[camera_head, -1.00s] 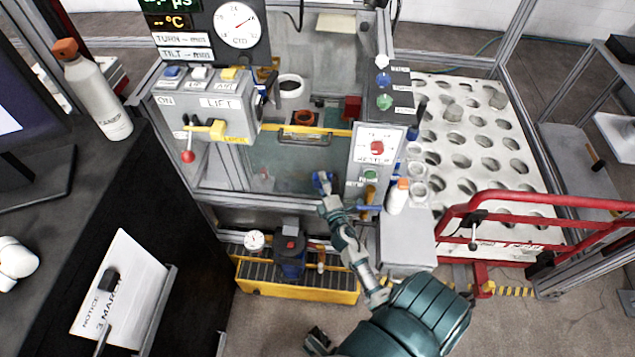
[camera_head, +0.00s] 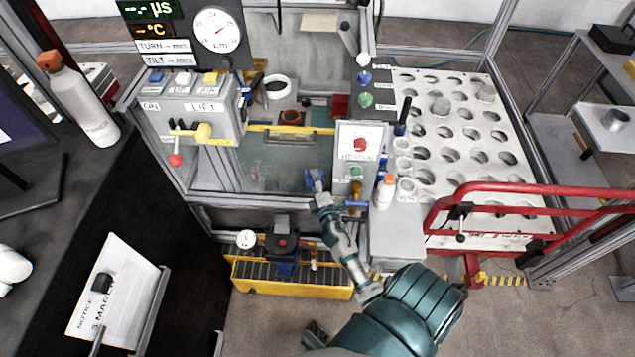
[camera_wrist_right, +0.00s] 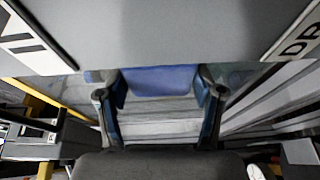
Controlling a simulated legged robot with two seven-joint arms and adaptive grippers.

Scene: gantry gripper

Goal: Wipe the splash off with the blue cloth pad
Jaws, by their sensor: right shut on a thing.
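My right gripper (camera_head: 316,180) is in front of the clear window panel (camera_head: 285,165) of the machine, near its lower right corner. It is shut on the blue cloth pad (camera_wrist_right: 158,80), which spans between the two fingers in the right wrist view. In the head view only a small blue patch shows at the fingertips. I cannot tell whether the pad touches the panel. I cannot clearly make out the splash in either view. My left gripper is not in view.
The heater box (camera_head: 358,150) stands just right of the gripper, with a white orange-capped bottle (camera_head: 385,191) nearby. The lift control box (camera_head: 195,110) is at the upper left. A yellow tray (camera_head: 290,288) lies below. A red rail (camera_head: 520,190) is at the right.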

